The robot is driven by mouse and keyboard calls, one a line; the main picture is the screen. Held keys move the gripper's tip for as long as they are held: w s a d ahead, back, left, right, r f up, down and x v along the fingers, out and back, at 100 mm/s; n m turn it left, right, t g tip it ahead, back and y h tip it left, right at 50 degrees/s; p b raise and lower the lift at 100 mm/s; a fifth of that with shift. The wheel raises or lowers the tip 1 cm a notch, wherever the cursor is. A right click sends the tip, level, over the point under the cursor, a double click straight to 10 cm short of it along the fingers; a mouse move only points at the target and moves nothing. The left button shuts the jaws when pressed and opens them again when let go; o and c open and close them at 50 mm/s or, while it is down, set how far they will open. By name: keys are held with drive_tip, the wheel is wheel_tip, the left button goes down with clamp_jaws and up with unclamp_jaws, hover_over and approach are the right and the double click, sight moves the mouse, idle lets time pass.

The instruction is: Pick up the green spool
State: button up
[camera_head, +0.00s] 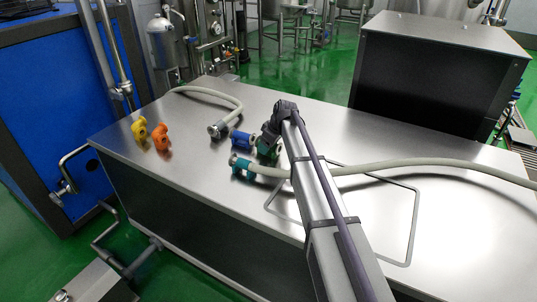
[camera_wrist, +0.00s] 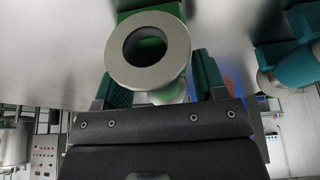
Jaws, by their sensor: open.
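The green spool (camera_wrist: 148,50) shows in the wrist view with its pale grey ring-shaped end and dark bore facing the camera. Part of its green body shows above the ring. My gripper (camera_wrist: 161,84) is open, with one finger on each side of the spool; whether they touch it I cannot tell. In the head view the green spool (camera_head: 267,152) is mostly hidden behind my gripper (camera_head: 272,143), low over the steel table.
A blue spool (camera_head: 240,138) lies just left of my gripper. Orange (camera_head: 160,136) and yellow (camera_head: 139,128) spools stand at left on the steel table (camera_head: 190,165). A wire frame (camera_head: 413,220) lies right.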

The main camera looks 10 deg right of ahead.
drive_tip(key=shift+r, duration=0.15)
clamp_jaws()
idle(0.4)
wheel_tip(320, 180, up, 10)
drive_tip(key=p, duration=1)
drive_tip(key=shift+r+p, duration=0.2)
drive_tip(key=shift+p, duration=0.1)
drive_tip(key=shift+f, duration=0.2)
